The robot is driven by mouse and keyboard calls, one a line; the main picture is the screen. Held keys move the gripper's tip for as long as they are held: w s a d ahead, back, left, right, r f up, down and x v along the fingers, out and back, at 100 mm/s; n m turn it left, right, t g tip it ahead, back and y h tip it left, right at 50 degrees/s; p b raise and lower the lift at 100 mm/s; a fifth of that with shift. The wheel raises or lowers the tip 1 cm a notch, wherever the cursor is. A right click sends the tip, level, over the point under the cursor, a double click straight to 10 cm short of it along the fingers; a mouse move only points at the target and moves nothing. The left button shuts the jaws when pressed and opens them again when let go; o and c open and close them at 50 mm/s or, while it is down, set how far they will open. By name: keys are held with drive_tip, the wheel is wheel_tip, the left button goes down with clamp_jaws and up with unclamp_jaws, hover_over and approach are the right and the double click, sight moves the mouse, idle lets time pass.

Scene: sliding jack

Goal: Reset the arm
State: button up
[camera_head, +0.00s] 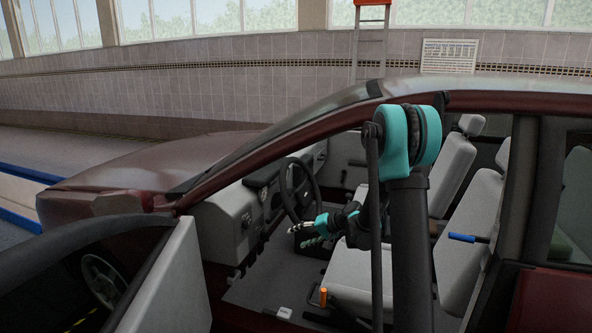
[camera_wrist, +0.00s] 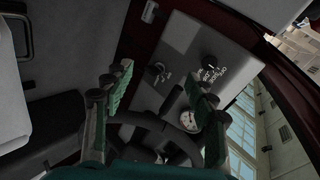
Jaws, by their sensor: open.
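My gripper (camera_head: 302,236) is inside the dark red car, reached in through the open door space. Its teal fingers point left toward the dashboard (camera_head: 225,215) and lie just below and right of the steering wheel (camera_head: 300,188). In the wrist view my gripper (camera_wrist: 158,78) has its fingers spread apart with nothing between them. A grey panel (camera_wrist: 190,50) with dark knobs lies beyond the fingertips, and a round gauge (camera_wrist: 188,120) shows by the right finger. My arm spans the door opening and hides part of the seats.
The open car door (camera_head: 170,285) is at the lower left. Grey seats (camera_head: 465,240) are right of my gripper. An orange-handled lever (camera_head: 323,296) stands low by the front seat, and a blue handle (camera_head: 462,237) sticks out farther right. The door frame bounds the opening.

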drive_tip(key=s+d+h, duration=0.3)
drive_tip(key=s+d, duration=0.2)
drive_tip(key=s, duration=0.6)
drive_tip(key=s+d+n+h, duration=0.1)
drive_tip(key=s+d+h, duration=0.2)
drive_tip(key=s+d, duration=0.3)
drive_tip(key=s+d+n+h, duration=0.1)
drive_tip(key=s+d+h, duration=0.3)
drive_tip(key=s, duration=1.3)
drive_tip(key=shift+d+f, duration=0.45)
drive_tip(key=shift+d, duration=0.8)
